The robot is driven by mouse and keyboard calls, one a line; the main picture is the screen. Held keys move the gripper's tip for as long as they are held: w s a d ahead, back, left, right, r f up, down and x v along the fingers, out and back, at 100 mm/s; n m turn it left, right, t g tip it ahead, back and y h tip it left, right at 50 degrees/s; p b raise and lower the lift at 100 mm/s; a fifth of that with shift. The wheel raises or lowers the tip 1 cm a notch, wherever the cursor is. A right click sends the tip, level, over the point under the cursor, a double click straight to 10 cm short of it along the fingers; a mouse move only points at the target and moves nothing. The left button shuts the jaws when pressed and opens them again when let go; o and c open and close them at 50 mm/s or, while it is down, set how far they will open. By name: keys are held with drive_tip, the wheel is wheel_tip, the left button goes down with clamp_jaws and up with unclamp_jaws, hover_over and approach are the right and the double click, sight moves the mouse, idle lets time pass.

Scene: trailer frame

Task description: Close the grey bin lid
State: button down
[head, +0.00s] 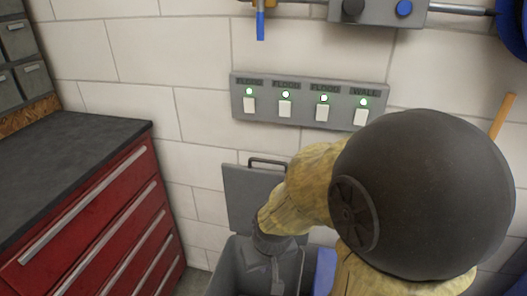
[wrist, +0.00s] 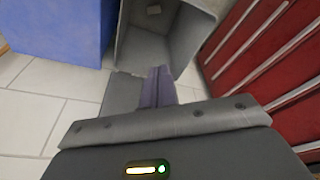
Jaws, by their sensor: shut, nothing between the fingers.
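The grey bin (head: 228,272) stands at the bottom of the head view, by the wall. Its flat grey lid (head: 238,190) is open, standing upright behind the bin, with a black handle (head: 267,161) on its top edge. My arm covers the lid's right part. My gripper (head: 277,284) points down over the bin opening, in front of the lid, and looks empty. In the wrist view my shut fingers (wrist: 155,78) are near the bin (wrist: 185,42), whose inside shows with a small pale thing in it. I cannot tell whether they touch the bin.
A red drawer cabinet (head: 100,240) with a dark top stands left of the bin. A blue bin (head: 324,272) is close on the right, partly behind my arm. A switch panel (head: 305,102) with green lights is on the block wall above.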

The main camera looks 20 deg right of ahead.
drive_tip(key=shift+s, duration=0.1)
drive_tip(key=w+d+r+m+p, duration=0.2)
drive_tip(key=w+d+r+p, duration=0.2)
drive_tip(key=w+p, duration=0.5)
drive_tip(key=w+d+r+m+p, duration=0.2)
drive_tip(key=w+d+r+p, duration=0.1)
drive_tip(key=w+r+p, duration=0.5)
drive_tip(key=w+d+r+m+g+h+p, duration=0.1)
drive_tip(key=w+d+r+p, duration=0.3)
drive_tip(key=w+p, duration=0.6)
wheel_tip(320, 180, up, 3)
drive_tip(key=w+m, duration=0.1)
drive_tip(key=w, duration=0.1)
drive_tip(key=shift+w+d+m, duration=0.3)
drive_tip(key=shift+w+m, duration=0.1)
drive_tip(key=shift+f, duration=0.2)
wheel_tip(320, 180, down, 10)
drive_tip(key=w+p, duration=0.1)
drive_tip(key=p, duration=0.2)
drive_tip(key=shift+d+r, duration=0.15)
drive_tip(key=shift+d, duration=0.25)
drive_tip(key=shift+w, duration=0.1)
